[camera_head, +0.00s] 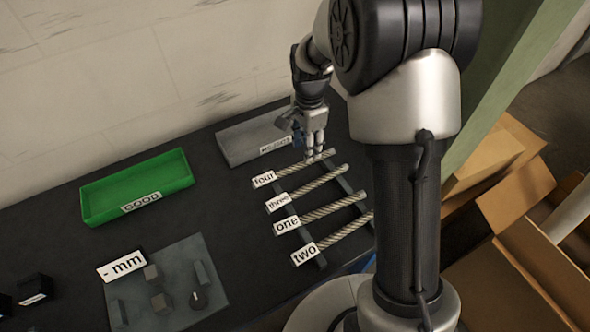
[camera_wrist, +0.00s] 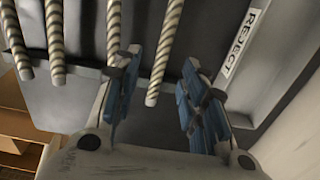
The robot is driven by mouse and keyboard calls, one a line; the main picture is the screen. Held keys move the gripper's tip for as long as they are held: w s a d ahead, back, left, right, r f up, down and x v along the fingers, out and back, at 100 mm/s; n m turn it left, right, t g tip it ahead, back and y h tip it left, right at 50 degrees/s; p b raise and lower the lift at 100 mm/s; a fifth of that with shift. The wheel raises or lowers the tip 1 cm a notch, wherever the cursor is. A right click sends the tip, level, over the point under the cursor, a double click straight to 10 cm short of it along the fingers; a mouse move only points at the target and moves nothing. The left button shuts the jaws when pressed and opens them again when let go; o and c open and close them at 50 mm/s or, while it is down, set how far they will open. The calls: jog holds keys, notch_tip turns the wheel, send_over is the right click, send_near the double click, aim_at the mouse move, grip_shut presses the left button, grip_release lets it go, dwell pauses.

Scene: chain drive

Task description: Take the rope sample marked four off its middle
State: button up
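The rope sample marked four (camera_head: 290,171) is a pale twisted rope lying across two dark rails, the farthest of the row, with a white "four" tag (camera_head: 264,179) on its left end. My gripper (camera_head: 316,156) points down at it, right of its middle. In the wrist view, my gripper (camera_wrist: 163,62) is open, with blue finger pads on both sides. Rope four (camera_wrist: 167,45) runs between the fingers in that picture, its bare end showing, and no pad is seen pressing on it. The height gap between fingertips and rope is unclear.
Ropes three (camera_head: 318,184), one (camera_head: 335,207) and two (camera_head: 345,230) lie parallel on the rails, nearer. A grey REJECT tray (camera_head: 240,137) stands just behind. A green GOOD tray (camera_head: 100,200) is at left. A gauge plate (camera_head: 205,310) with small blocks lies in front. Cardboard boxes stand right.

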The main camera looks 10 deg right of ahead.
aim_at(295, 168)
jog(key=f, duration=0.2)
jog(key=f+b, duration=0.1)
jog(key=f, duration=0.1)
jog(key=f+b, duration=0.1)
jog(key=f, duration=0.1)
jog(key=shift+w+d+f, duration=0.25)
jog(key=shift+w+f, duration=0.1)
jog(key=shift+f, duration=0.05)
jog(key=shift+r, duration=0.1)
jog(key=shift+c, duration=0.4)
grip_shut()
